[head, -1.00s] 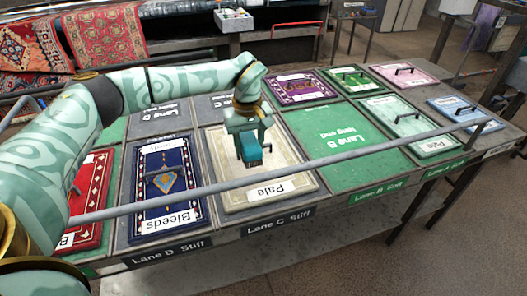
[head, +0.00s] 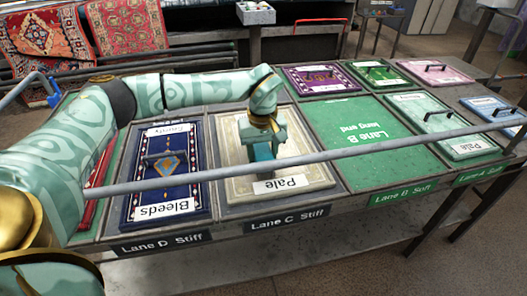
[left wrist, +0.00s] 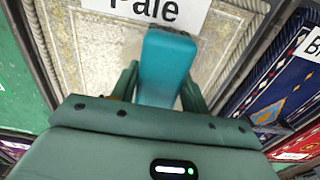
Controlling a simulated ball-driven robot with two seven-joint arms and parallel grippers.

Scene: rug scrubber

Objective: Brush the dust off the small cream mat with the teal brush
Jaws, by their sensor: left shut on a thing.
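The small cream mat (head: 318,176), with a white "Pale" label (head: 282,184), lies on the Lane C part of the table. My left gripper (head: 263,138) is over the middle of this mat, pointing down, and is shut on the teal brush (head: 262,154). In the left wrist view the teal brush (left wrist: 166,68) sits between the two green fingers of my left gripper (left wrist: 160,92), its dark bristle end close to the label. The cream mat (left wrist: 90,60) looks speckled there; I cannot tell dust from weave. Whether the bristles touch the mat is unclear. My right gripper is out of view.
A grey rail (head: 350,153) runs across the front of the table in view. A blue mat (head: 140,192) with a handle lies left of the cream mat. The green Lane B surface (head: 370,160) to the right is bare. Several handled mats lie farther right and behind.

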